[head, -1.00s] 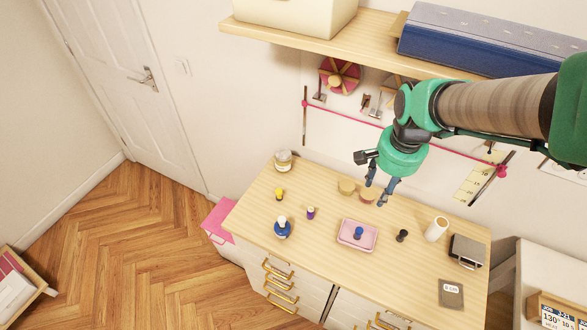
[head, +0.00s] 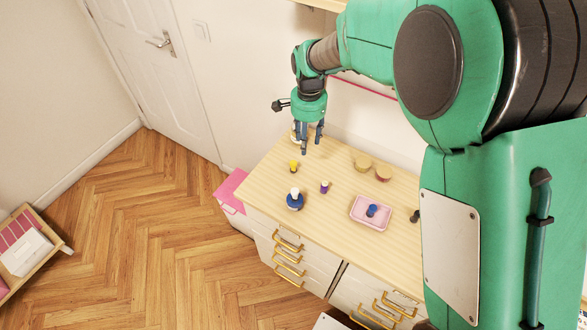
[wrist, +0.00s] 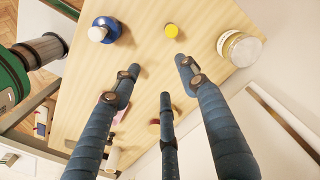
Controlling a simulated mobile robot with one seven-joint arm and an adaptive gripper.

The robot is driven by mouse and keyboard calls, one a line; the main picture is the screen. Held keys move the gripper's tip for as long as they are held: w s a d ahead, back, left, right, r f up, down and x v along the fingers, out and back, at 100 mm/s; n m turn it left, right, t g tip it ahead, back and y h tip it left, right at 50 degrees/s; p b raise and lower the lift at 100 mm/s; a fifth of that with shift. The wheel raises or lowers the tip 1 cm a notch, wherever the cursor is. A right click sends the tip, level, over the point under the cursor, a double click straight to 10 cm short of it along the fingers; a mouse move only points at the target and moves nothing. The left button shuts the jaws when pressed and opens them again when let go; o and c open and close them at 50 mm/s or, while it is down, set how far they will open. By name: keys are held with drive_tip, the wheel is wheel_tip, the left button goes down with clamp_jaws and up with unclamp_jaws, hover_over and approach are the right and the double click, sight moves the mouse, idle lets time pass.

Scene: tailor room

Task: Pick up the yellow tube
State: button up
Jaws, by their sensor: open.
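The yellow tube (head: 294,165) is a small upright yellow item near the left back part of the wooden tabletop. In the wrist view its round yellow top (wrist: 171,30) shows at the upper middle, beyond my fingertips. My gripper (head: 311,147) hangs above the table, fingers down, over its back left part, up and a little right of the tube in the head view. The fingers show spread and empty in the wrist view (wrist: 158,80). Nothing is held and the tube is apart from them.
A blue bottle with a white cap (head: 295,200) and a small purple spool (head: 324,187) stand near the tube. A glass jar (wrist: 240,48) stands close by, towards the wall. A pink tray (head: 366,224) with a blue item lies to the right.

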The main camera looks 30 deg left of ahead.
hover_over(293, 163)
drive_tip(key=f, duration=0.2)
drive_tip(key=shift+a+r, duration=0.2)
drive_tip(key=shift+a, duration=0.1)
drive_tip(key=shift+f, duration=0.15)
drive_tip(key=shift+f+b, duration=0.9)
drive_tip(key=shift+f, duration=3.3)
drive_tip(key=shift+d, duration=0.1)
drive_tip(key=shift+w+d+f+b, duration=0.15)
drive_tip(key=shift+f+b, duration=0.45)
drive_tip(key=shift+f, duration=2)
clamp_jaws()
